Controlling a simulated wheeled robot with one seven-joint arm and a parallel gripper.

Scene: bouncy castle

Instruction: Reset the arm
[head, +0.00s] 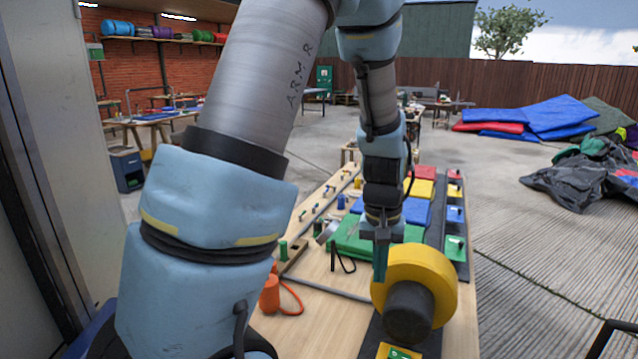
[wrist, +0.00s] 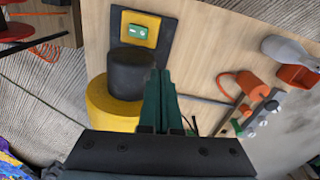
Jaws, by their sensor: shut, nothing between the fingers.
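My gripper (head: 380,262) points down over the wooden table, just left of a yellow and dark grey round thing (head: 428,275) in the head view. Its green fingers are together and hold nothing; they also show in the wrist view (wrist: 160,85). My arm is bent, with its upper part filling the left and middle of the head view. The yellow and grey thing also shows in the wrist view (wrist: 110,100), close to the fingers. I cannot tell whether the fingers touch it.
The wooden table (head: 330,318) carries green, blue, yellow and red blocks behind my gripper. An orange canister (head: 270,295) with a cord stands at its left. Blue and red mats (head: 550,117) lie on the paved ground at the far right.

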